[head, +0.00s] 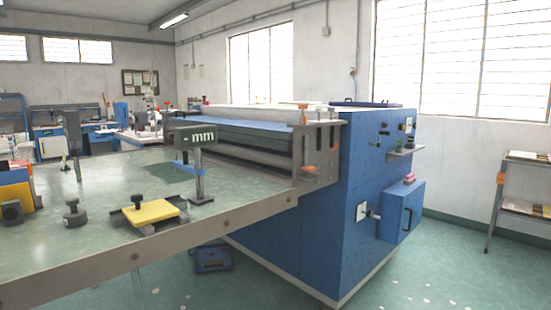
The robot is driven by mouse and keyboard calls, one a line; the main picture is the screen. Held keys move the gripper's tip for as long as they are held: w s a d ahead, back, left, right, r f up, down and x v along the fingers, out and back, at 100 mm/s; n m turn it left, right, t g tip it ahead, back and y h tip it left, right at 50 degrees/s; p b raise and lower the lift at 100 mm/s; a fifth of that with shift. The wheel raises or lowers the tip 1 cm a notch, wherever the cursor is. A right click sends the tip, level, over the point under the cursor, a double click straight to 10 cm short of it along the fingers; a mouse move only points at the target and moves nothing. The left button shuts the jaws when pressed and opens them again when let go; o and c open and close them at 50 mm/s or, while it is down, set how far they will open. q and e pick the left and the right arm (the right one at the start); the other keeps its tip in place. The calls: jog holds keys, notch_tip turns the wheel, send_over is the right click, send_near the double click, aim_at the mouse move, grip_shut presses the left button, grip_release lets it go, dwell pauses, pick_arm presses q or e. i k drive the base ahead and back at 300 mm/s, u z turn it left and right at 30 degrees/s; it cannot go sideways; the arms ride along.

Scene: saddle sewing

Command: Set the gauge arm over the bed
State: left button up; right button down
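A dark gauge head marked "mm" (196,135) sits on a thin upright post on the green bed (105,185), near the bed's right part. The head lies across the post top, above the bed surface. I cannot tell whether this head is the gauge arm or only its readout. Neither of my grippers is in the head view.
A yellow pad on a dark clamp (152,212) and a dark knobbed weight (75,213) lie near the bed's front edge. A dark upright fixture (73,140) stands at the left. The blue machine cabinet (350,205) adjoins the bed's right end. The bed's middle is mostly clear.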

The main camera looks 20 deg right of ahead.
aim_at(184, 165)
jog(key=z, duration=1.25)
jog(key=i, duration=0.95)
jog(key=u, duration=0.15)
